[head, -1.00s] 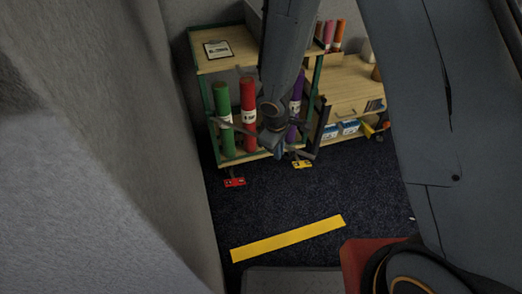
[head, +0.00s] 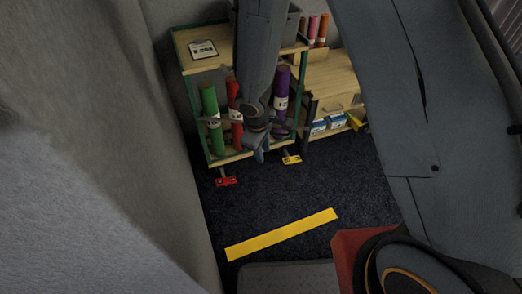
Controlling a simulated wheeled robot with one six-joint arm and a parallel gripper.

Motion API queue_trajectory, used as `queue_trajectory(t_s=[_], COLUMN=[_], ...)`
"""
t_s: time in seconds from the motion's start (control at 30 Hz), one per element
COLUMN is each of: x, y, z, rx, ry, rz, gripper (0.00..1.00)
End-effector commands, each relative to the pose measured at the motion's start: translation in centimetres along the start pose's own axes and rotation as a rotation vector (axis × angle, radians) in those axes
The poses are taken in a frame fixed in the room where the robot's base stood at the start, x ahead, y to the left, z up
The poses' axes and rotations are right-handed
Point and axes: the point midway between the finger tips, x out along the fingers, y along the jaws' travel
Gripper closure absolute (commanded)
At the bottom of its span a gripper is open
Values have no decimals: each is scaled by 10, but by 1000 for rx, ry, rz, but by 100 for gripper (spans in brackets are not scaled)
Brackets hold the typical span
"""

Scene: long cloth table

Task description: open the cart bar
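The cart (head: 207,64) has a green frame and wooden shelves and stands against the back wall. A green roll (head: 211,115), a red roll (head: 233,100) and a purple roll (head: 281,90) stand upright in it. Dark grey pieces of what looks like the cart bar (head: 213,121) cross in front of the rolls, left and right of my wrist. The bar's middle is hidden. My gripper (head: 260,152) hangs in front of the cart between the red and purple rolls. Its fingers are small and dark, and I cannot tell if they touch the bar or how far apart they are.
A red pedal (head: 226,181) and a yellow pedal (head: 291,160) stick out at the cart's foot. A wooden shelf unit (head: 335,82) stands to the right. A yellow strip (head: 282,235) lies on clear dark carpet. A grey wall (head: 110,150) is close on the left.

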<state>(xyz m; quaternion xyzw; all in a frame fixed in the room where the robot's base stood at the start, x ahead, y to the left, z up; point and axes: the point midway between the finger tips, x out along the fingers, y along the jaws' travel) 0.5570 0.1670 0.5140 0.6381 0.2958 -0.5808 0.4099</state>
Motion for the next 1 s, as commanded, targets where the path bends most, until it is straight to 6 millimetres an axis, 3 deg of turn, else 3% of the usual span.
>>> queue_trajectory(t_s=[1.0], x=[-68], y=[-1], z=[1], rx=[4], ry=[-3], rz=[0], gripper=[74])
